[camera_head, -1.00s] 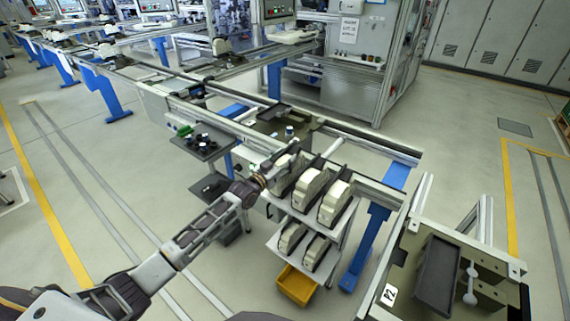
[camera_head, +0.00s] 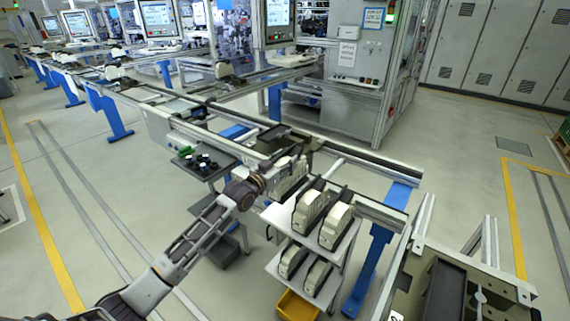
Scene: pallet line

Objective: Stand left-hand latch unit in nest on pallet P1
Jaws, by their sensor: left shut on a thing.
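My left gripper (camera_head: 276,172) comes in from the left and is shut on a cream latch unit (camera_head: 292,180). The unit is upright, just above and at the left end of the rack's upper shelf (camera_head: 281,219); the gripper hides part of it. Two similar cream units (camera_head: 310,208) (camera_head: 336,222) stand on that shelf to the right. My right gripper is out of view. A pallet with a dark tray-like recess (camera_head: 446,291) is at the lower right. Its label is cut off by the lower edge. I cannot make out a P1 label.
Two more units (camera_head: 293,260) (camera_head: 317,275) stand on the lower shelf, with a yellow bin (camera_head: 296,307) below. Conveyor rails (camera_head: 372,160) run behind the rack, with a blue leg (camera_head: 370,270) at right.

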